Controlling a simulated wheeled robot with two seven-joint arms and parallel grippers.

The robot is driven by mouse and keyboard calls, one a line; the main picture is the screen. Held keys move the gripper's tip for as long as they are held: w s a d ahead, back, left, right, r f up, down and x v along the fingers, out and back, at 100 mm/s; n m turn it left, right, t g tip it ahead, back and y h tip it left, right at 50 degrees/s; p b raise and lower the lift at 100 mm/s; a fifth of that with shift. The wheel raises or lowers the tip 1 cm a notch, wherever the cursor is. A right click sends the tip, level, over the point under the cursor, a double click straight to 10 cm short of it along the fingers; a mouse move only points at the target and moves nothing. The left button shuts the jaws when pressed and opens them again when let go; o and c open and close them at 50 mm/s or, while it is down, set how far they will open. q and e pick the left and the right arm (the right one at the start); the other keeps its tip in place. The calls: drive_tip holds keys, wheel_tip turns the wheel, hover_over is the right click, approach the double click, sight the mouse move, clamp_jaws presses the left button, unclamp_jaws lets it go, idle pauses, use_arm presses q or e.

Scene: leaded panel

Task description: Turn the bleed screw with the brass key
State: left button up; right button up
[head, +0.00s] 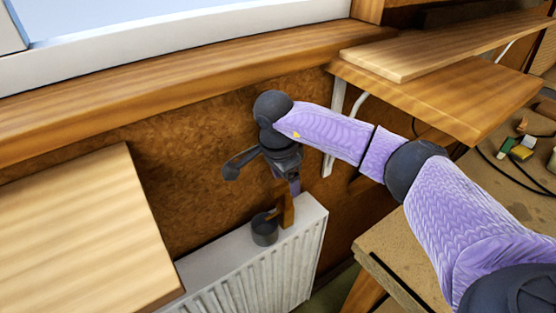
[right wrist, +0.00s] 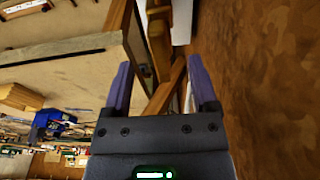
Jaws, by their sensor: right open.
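My right gripper (head: 291,187) points down over the right end of the white radiator (head: 303,232). Its purple fingers are open in the right wrist view (right wrist: 158,68). An upright orange-brown piece (head: 286,212) stands at the radiator's top, just below the fingers; I cannot tell whether it is the brass key. In the right wrist view brown pieces (right wrist: 160,42) show beyond and between the fingertips, with no clear grip on them. A dark round cup-like thing (head: 264,231) is beside the orange-brown piece. I cannot make out the bleed screw. My left gripper is out of view.
A wooden sill (head: 190,72) runs under the window above the radiator. A pale board (head: 80,235) is at the left. Wooden shelves (head: 430,85) jut out at upper right, near my right arm. A bench (head: 400,245) lies lower right. Brown wall (head: 200,165) is close behind the gripper.

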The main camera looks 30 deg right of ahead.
sight(287, 194)
drive_tip(key=f, duration=0.5)
drive_tip(key=shift+w+d+f, duration=0.1)
drive_tip(key=shift+d+f, duration=0.2)
drive_tip(key=shift+d, duration=0.1)
clamp_jaws()
